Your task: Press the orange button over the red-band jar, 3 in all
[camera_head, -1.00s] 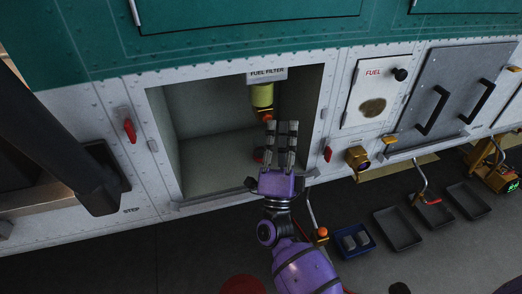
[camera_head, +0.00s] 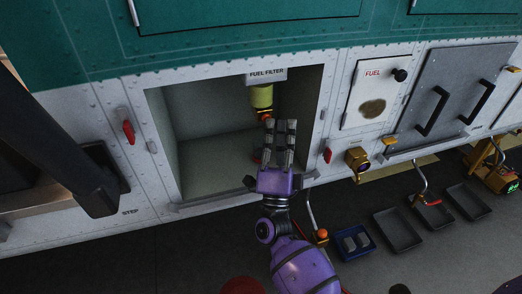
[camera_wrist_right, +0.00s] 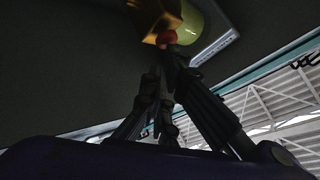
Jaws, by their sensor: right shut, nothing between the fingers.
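In the head view, a yellow-green filter (camera_head: 261,97) hangs in the open bay under the "FUEL FILTER" label. A brass fitting is at its lower end, with the orange button (camera_head: 265,118) below. My right gripper (camera_head: 283,123), purple with grey fingers, is shut and empty, pointing up into the bay. Its fingertips are close beside the button. In the right wrist view the fingers (camera_wrist_right: 167,58) reach just below the red-orange button (camera_wrist_right: 168,37); I cannot tell whether they touch. The red-band jar is mostly hidden behind the gripper. My left gripper is out of view.
The bay (camera_head: 215,165) has side walls and a lower lip close to my right wrist. A red handle (camera_head: 327,155) and a brass fitting (camera_head: 357,159) stick out to the right. A blue tray (camera_head: 352,243) and dark trays (camera_head: 398,229) sit below right.

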